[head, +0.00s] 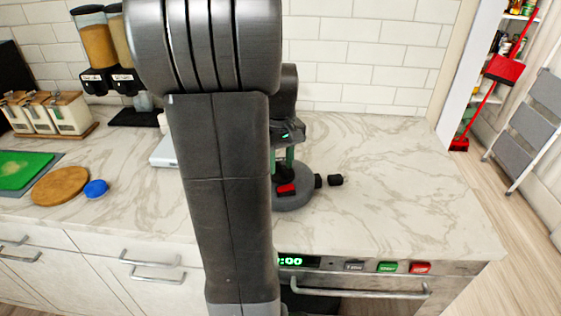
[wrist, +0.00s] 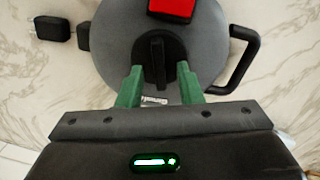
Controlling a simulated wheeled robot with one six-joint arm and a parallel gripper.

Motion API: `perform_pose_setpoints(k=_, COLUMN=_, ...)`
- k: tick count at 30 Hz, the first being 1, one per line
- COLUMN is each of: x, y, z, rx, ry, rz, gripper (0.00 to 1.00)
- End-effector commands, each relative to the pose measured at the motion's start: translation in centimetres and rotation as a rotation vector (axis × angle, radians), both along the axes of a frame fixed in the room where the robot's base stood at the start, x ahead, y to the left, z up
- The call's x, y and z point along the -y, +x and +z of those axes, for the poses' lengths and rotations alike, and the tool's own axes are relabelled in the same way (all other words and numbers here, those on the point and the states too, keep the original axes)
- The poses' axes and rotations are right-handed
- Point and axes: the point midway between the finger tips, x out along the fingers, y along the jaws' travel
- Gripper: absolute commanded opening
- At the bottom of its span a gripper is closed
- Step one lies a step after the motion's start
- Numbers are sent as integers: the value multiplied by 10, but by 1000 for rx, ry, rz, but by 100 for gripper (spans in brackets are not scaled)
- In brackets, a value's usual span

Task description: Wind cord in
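A round grey cord reel (head: 293,201) lies flat on the marble counter. In the wrist view the reel (wrist: 112,45) has a dark central knob with a raised ridge (wrist: 156,62), a red button (wrist: 172,8) and a black side handle (wrist: 250,50). A black plug (head: 335,180) lies just beside the reel; it shows at the upper left of the wrist view (wrist: 54,28). My gripper (wrist: 160,78) has its green fingers apart, one on each side of the ridge, with gaps visible. In the head view my gripper (head: 283,160) is above the reel, partly hidden by my arm.
A wooden board (head: 61,186), a blue lid (head: 96,188) and a green mat (head: 24,170) lie on the left counter. Dispensers (head: 97,45) stand behind. An oven (head: 350,283) is under the counter. The counter right of the plug is clear.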

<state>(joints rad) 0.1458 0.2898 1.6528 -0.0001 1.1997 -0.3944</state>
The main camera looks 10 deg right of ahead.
Motion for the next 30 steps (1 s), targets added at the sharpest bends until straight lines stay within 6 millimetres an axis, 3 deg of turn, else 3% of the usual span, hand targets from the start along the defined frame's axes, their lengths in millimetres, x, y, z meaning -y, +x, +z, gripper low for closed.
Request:
perform_pose_setpoints(k=8, x=0, y=0, z=-1, rx=1, ry=0, rz=0, gripper=33)
perform_pose_setpoints(k=13, x=0, y=0, z=-1, rx=1, ry=0, rz=0, gripper=0)
perform_pose_setpoints(k=20, x=0, y=0, z=0, rx=1, ry=0, rz=-24, gripper=0)
perform_pose_setpoints(k=30, x=2, y=1, z=0, rx=1, ry=0, rz=-264, gripper=0)
